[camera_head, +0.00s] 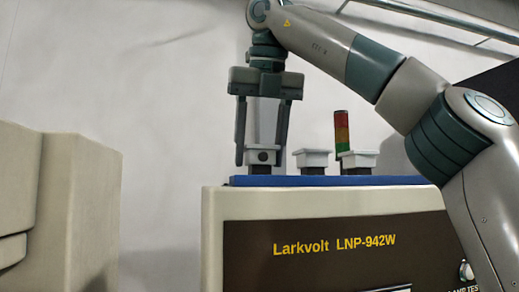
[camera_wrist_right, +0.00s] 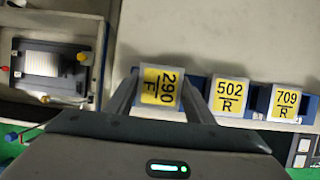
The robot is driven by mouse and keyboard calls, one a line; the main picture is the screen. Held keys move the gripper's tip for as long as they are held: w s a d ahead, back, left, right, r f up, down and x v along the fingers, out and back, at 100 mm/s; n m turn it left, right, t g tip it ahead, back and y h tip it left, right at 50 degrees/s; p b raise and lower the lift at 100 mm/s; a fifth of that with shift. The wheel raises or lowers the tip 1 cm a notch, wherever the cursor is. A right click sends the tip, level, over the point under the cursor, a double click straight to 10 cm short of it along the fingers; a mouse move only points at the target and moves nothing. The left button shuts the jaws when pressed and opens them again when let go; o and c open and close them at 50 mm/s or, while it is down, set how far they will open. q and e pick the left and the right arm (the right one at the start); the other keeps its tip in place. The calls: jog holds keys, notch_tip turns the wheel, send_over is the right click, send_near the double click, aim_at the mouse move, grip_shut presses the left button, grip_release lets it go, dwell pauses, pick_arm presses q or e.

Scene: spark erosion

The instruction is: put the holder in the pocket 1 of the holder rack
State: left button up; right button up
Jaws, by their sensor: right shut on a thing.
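My left gripper is not in view.
Two other holders, labelled 502 R (camera_wrist_right: 230,93) and 709 R (camera_wrist_right: 288,103), stand in the rack to the right. A red, amber and green signal tower (camera_head: 342,132) rises behind. The rack sits on the Larkvolt machine (camera_head: 330,220). A beige cabinet (camera_head: 70,200) stands left.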

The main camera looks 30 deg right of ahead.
jog(key=shift+f, duration=0.15)
jog(key=o, duration=1.5)
jog(key=p+v, duration=0.1)
jog(key=v, duration=0.4)
jog(key=shift+v, duration=1.3)
jog(key=shift+s, duration=0.1)
